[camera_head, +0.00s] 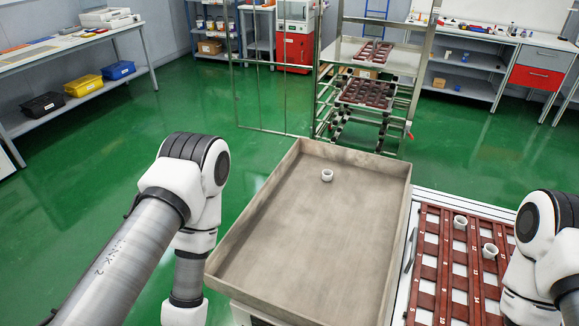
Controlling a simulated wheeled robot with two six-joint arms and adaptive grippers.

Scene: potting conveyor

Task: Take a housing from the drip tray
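The drip tray (300,245) is a shallow grey-brown metal tray with raised walls in the middle of the head view. One small white ring-shaped housing (327,175) stands in it near the far wall; the rest of its floor is bare. Two similar white housings, one (460,222) and another (490,251), sit on a dark red slatted rack right of the tray. My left arm hangs left of the tray and my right arm is over the rack's right side. Both grippers are out of the picture, below the lower edge.
The red rack (428,272) lies on a light surface beside the tray's right wall. A metal trolley (375,55) with more red racks stands behind the tray. A bench (70,45) with coloured bins is at left. Green floor is clear between them.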

